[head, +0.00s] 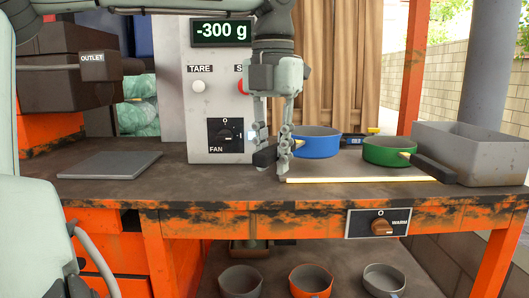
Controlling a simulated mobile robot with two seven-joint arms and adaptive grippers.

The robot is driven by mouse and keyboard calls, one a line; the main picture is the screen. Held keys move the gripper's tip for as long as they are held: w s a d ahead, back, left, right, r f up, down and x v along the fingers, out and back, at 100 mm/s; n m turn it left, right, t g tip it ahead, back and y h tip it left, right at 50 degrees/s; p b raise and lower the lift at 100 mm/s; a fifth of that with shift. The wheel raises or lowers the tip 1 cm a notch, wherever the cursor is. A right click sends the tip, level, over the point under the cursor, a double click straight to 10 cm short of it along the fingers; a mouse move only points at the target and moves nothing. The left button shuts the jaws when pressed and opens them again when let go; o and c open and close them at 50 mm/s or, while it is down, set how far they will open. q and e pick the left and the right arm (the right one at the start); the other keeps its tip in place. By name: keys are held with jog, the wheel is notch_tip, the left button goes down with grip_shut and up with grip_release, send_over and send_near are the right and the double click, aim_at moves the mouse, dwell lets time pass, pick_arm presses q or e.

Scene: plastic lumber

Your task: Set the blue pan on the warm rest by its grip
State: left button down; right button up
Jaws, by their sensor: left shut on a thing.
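The blue pan (318,143) is right of the centre in the head view, with its dark grip (264,157) pointing left toward me. My left gripper (275,148) comes down from above and is shut on that grip, hiding part of it. The warm rest (345,170) is a flat grey plate with a yellow strip along its front edge. The pan is over the rest's back left part; I cannot tell whether its base touches. My right gripper is not in view.
A green pan (388,152) is on the right of the rest, its dark grip pointing right. A grey bin (475,153) stands at the right end. The scale housing (200,130) reads -300 g; a flat grey plate (110,165) lies left. Several pans sit on the lower shelf.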

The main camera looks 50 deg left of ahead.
pick_arm(q)
jog(key=w, duration=0.1)
jog(key=w+a, duration=0.1)
jog(key=w, duration=0.2)
jog(key=shift+a+f+p, duration=0.2)
jog(key=shift+f+p, duration=0.15)
jog(key=shift+w+f, duration=0.2)
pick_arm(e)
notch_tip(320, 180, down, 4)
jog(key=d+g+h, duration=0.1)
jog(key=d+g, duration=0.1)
pick_arm(q)
jog(key=shift+f+b, duration=0.6)
jog(key=shift+f, duration=0.5)
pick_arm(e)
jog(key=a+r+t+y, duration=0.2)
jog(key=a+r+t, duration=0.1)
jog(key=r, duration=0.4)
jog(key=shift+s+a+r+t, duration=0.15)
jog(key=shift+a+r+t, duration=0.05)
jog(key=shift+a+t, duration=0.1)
pick_arm(q)
jog(key=c, duration=1.3)
grip_release()
jog(key=shift+s, duration=0.1)
notch_tip(320, 180, up, 12)
jog(key=shift+f, duration=0.1)
